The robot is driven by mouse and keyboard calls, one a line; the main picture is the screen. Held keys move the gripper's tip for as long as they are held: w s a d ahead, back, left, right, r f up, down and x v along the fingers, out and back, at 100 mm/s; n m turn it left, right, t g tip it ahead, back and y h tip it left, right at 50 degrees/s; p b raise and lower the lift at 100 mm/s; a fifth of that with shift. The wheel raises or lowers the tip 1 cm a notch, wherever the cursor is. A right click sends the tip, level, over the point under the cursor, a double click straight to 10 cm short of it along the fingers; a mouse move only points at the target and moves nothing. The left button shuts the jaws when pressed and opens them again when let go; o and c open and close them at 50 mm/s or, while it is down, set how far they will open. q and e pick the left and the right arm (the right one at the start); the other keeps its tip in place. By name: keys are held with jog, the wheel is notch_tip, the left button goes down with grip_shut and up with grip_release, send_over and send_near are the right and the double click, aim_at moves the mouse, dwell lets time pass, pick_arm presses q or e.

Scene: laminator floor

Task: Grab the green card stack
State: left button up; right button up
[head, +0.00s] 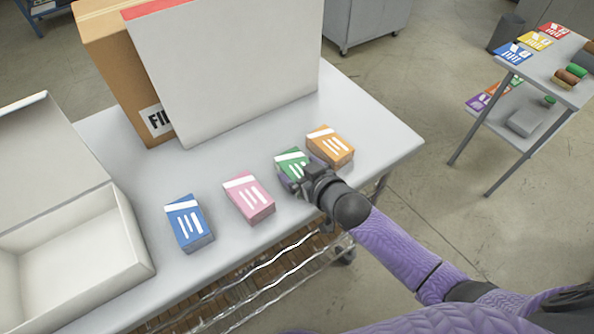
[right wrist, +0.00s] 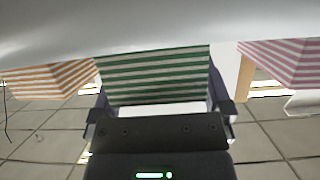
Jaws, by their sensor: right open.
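The green card stack (head: 291,161) lies on the grey table between the pink and orange stacks, with its near part hidden by my right gripper (head: 303,176). In the right wrist view the green stack (right wrist: 155,73) shows green and white striped sides. It sits between the two open fingers of my right gripper (right wrist: 158,88), one on each side. The jaws are not closed on it. My left gripper is not in view.
The pink stack (head: 249,197) and orange stack (head: 331,146) flank the green one closely. The blue stack (head: 188,222) lies further left. An open white box (head: 134,268) stands at the left. A grey panel (head: 240,75) and cardboard box (head: 104,50) stand behind.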

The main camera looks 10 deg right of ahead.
jog(key=shift+w+a+f, duration=0.1)
jog(key=shift+w+f, duration=0.05)
jog(key=shift+w, duration=0.15)
jog(key=shift+s, duration=0.1)
